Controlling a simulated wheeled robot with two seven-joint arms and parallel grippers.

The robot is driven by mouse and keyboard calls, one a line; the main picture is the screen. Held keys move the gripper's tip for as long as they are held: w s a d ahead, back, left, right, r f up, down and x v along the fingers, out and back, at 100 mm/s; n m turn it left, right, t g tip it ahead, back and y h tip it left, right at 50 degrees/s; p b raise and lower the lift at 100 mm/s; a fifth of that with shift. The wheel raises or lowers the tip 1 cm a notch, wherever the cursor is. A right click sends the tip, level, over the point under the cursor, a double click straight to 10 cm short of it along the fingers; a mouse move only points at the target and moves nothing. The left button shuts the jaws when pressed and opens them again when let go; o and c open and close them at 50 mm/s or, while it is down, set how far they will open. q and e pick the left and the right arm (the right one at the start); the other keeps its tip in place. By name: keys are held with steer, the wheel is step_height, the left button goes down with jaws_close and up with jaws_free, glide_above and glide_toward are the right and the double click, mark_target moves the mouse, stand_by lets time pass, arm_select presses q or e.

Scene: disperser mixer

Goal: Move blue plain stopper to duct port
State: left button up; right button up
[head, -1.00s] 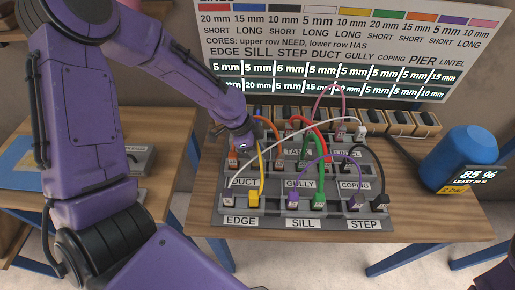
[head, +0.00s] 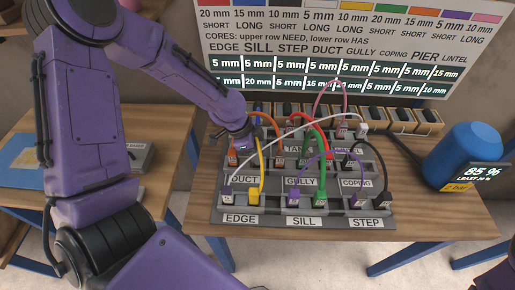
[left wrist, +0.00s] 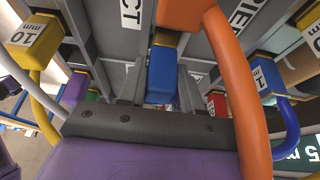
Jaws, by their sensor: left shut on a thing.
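My left gripper (head: 241,146) reaches down at the back left of the grey port board, behind the DUCT label (head: 243,180). In the left wrist view the blue plain stopper (left wrist: 162,76) sits between the two grey fingers of the left gripper (left wrist: 160,92), which is shut on it. The DUCT label also shows in the left wrist view (left wrist: 131,14), just beside the stopper. The duct port itself is hidden by the gripper and stopper, so I cannot tell whether the stopper is seated.
An orange cable (left wrist: 232,85) passes close by the left gripper. Yellow (head: 261,165), white, red, green, purple and black cables cross the board. Wooden blocks (head: 400,116) stand behind it, and a blue cylinder (head: 458,152) stands to the right. The table front right is clear.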

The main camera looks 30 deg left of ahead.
arm_select(q)
steer(key=shift+f+b, duration=0.5)
steer(key=shift+f, duration=0.3)
steer(key=o, duration=1.1)
steer(key=shift+o, duration=0.2)
steer(key=shift+r, duration=0.1)
steer(key=v, duration=1)
steer(key=shift+r, duration=0.2)
